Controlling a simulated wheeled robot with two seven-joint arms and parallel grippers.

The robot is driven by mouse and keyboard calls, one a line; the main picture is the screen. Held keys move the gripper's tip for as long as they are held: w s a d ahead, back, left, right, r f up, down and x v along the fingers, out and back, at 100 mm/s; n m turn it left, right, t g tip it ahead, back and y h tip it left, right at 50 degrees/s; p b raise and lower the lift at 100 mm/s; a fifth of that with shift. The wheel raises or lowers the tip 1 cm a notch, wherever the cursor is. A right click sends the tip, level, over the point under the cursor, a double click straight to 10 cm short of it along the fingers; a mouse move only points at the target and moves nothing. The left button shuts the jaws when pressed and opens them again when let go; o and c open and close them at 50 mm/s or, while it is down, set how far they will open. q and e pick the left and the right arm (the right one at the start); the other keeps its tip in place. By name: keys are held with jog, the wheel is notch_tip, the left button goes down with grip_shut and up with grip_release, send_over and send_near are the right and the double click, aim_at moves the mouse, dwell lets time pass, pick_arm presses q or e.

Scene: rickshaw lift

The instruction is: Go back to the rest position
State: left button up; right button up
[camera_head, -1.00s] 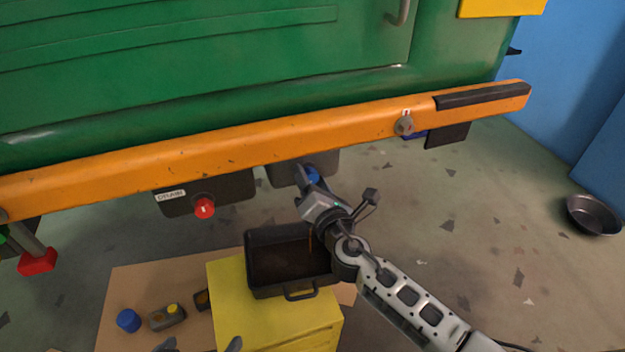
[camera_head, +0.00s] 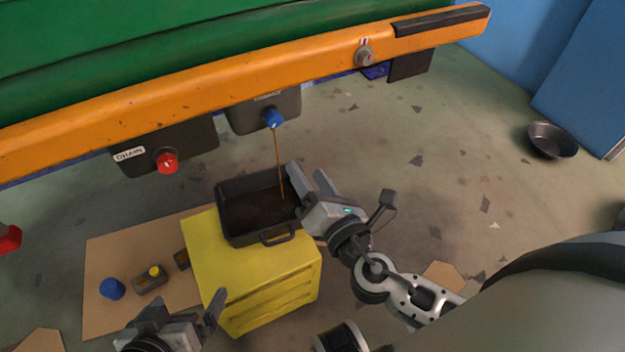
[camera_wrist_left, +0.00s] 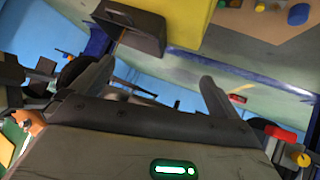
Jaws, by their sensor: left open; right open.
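My right gripper (camera_head: 308,177) is open and empty, just right of the black tray (camera_head: 236,241) and below the blue knob (camera_head: 273,119). It is apart from the knob. A thin brown stream (camera_head: 278,160) runs from the knob down into the tray, which holds dark liquid. The tray stands on a yellow box (camera_head: 265,290). My left gripper (camera_head: 188,305) is open and empty at the bottom left, in front of the box. The left wrist view shows its open fingers (camera_wrist_left: 155,85) with the tray (camera_wrist_left: 130,32) above them.
A red knob (camera_head: 167,163) is on a dark tank under the orange beam (camera_head: 200,95). Cardboard (camera_head: 105,255) holds a blue cap (camera_head: 112,289) and small bottles. A round metal pan (camera_head: 552,140) lies by the blue wall.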

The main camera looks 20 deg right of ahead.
pick_arm(q)
jog(key=shift+w+r, duration=0.15)
jog(key=shift+w, duration=0.15)
pick_arm(e)
jog(key=shift+s, duration=0.3)
pick_arm(q)
jog(key=shift+s+d, duration=0.1)
